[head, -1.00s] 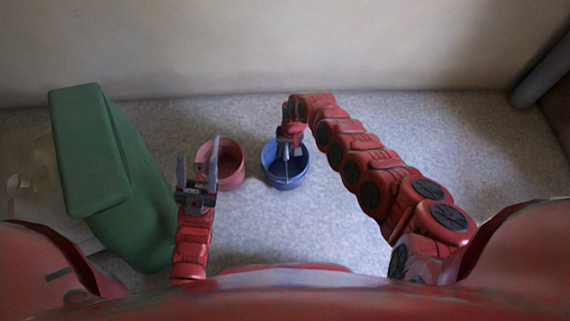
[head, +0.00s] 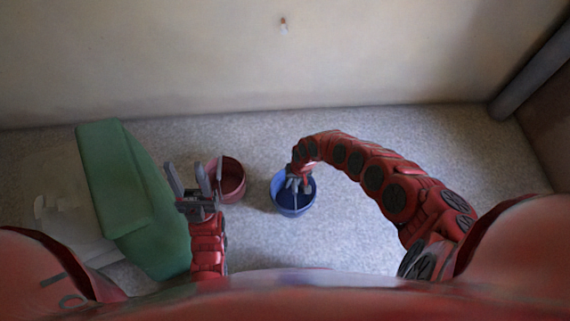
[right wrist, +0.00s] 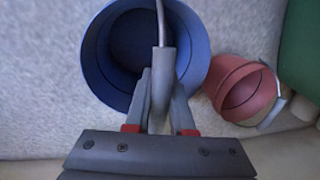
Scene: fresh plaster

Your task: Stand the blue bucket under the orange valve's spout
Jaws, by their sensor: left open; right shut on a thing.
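The blue bucket (head: 294,209) is right of the middle in the head view and fills the upper middle of the right wrist view (right wrist: 98,55). My right gripper (head: 299,181) is above its mouth, shut on the bucket's thin grey handle (right wrist: 161,25). The bucket looks upright; I cannot tell whether it touches the floor. My left gripper (head: 186,172) is open and empty, left of the red bucket. A small pale and brownish fitting (head: 284,26) is on the wall; it is too small to tell whether it is the orange valve.
A red bucket (head: 234,182) stands left of the blue one and shows in the right wrist view (right wrist: 243,90). A large green object (head: 125,190) and a white one (head: 65,215) are at left. A dark pipe (head: 520,85) is at far right. Carpet toward the wall is clear.

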